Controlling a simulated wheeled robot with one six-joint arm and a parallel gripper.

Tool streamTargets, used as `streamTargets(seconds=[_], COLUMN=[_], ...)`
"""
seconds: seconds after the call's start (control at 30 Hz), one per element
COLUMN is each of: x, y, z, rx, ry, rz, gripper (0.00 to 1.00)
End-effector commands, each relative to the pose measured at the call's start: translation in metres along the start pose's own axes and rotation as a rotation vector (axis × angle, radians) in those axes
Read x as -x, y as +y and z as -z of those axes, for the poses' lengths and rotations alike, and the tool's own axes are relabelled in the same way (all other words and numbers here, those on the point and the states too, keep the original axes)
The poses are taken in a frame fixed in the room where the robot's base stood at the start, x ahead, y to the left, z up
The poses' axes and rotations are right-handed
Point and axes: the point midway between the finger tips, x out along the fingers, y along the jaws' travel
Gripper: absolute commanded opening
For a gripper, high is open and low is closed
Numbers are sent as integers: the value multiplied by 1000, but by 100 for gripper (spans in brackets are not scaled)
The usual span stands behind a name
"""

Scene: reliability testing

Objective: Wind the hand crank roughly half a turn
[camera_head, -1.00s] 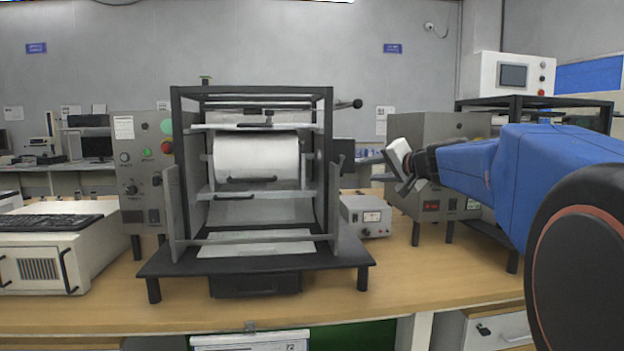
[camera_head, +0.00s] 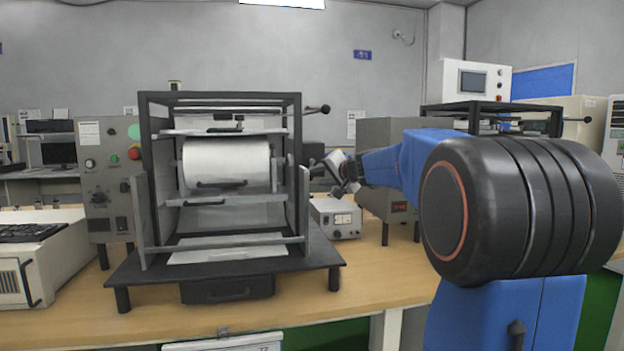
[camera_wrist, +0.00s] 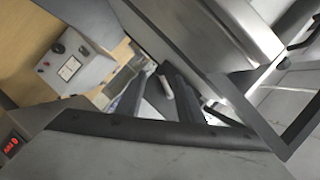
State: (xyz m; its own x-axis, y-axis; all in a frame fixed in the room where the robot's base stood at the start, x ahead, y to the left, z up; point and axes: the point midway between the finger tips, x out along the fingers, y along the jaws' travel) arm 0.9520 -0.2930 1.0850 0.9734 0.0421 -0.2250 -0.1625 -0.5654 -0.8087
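The roller machine (camera_head: 152,180) stands on the bench with a white roll (camera_head: 226,165) in its dark frame. A thin rod with a black ball knob (camera_head: 325,109) sticks out at its upper right. A small dark part (camera_head: 314,168) is at the right side at roll height; I cannot tell whether this is the hand crank. My gripper (camera_head: 328,167) is right beside it, pointing left. In the wrist view, my dark fingers (camera_wrist: 168,97) are close to the machine's side, with a small pale piece (camera_wrist: 165,86) near them. Contact and finger opening are unclear.
A small instrument box (camera_head: 336,218) sits right of the machine, below my gripper; it also shows in the wrist view (camera_wrist: 68,64). A grey cabinet (camera_head: 384,140) stands behind my forearm. A control box (camera_head: 98,165) stands left. Bare bench lies in front of the cabinet.

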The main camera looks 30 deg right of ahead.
Motion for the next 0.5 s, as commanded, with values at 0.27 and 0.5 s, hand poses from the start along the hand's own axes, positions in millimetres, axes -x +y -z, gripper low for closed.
streamTargets(seconds=[0.27, 0.5], x=[-40, -52], y=[0, 0], z=[0, 0], rx=[-1, 0], ry=[-2, 0], rz=[0, 1], gripper=[34, 34])
